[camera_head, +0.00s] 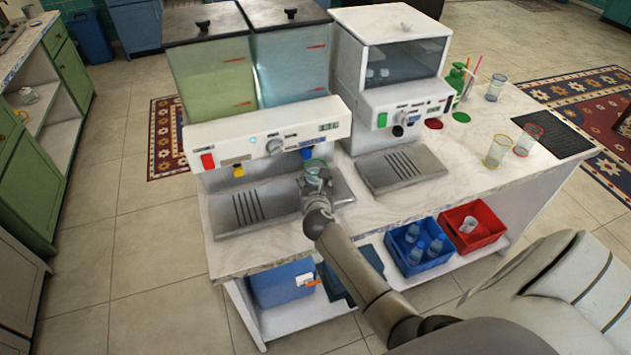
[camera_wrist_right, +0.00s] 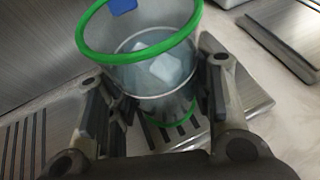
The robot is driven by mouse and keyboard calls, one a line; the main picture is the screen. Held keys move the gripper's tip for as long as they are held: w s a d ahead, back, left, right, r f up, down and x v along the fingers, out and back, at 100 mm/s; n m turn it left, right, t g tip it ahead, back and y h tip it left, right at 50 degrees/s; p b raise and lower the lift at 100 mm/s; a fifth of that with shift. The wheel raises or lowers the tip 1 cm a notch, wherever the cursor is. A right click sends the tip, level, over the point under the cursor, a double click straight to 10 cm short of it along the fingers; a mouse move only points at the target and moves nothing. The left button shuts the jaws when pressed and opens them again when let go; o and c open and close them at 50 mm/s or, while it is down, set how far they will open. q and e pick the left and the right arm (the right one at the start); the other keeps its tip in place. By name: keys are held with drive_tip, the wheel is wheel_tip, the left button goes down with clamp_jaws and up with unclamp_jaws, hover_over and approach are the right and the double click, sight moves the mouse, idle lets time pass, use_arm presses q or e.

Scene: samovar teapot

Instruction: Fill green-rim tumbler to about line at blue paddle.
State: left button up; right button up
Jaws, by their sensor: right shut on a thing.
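The green-rim tumbler (camera_head: 315,165) is under the blue paddle (camera_head: 306,153) of the left dispenser, above the right part of its drip tray (camera_head: 225,215). My right gripper (camera_head: 317,183) is shut around the tumbler's sides. In the right wrist view, the tumbler (camera_wrist_right: 140,75) shows its green rim, a pale line around its wall, and whitish ice-like cubes (camera_wrist_right: 165,65) inside. I cannot tell the liquid level. A corner of the blue paddle (camera_wrist_right: 123,5) shows over the rim. The fingers of my right gripper (camera_wrist_right: 160,100) are on both sides of the tumbler. My left gripper is not in view.
A yellow paddle (camera_head: 238,170) is left of the blue one. A second dispenser (camera_head: 395,80) with its tray (camera_head: 400,168) stands to the right. Yellow-rim (camera_head: 497,151) and red-rim (camera_head: 528,140) tumblers stand on the right counter. Blue (camera_head: 420,246) and red (camera_head: 472,225) crates sit on the lower shelf.

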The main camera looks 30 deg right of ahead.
idle(0.4)
drive_tip(key=s+p, duration=0.1)
drive_tip(key=s, duration=0.2)
drive_tip(key=s+a+p, duration=0.1)
drive_tip(key=s, duration=0.2)
drive_tip(key=s+a+p, duration=0.1)
drive_tip(key=s, duration=0.2)
drive_tip(key=shift+a+r+p, duration=0.1)
drive_tip(key=shift+p, duration=0.3)
drive_tip(key=shift+s+a, duration=0.1)
drive_tip(key=shift+s, duration=0.25)
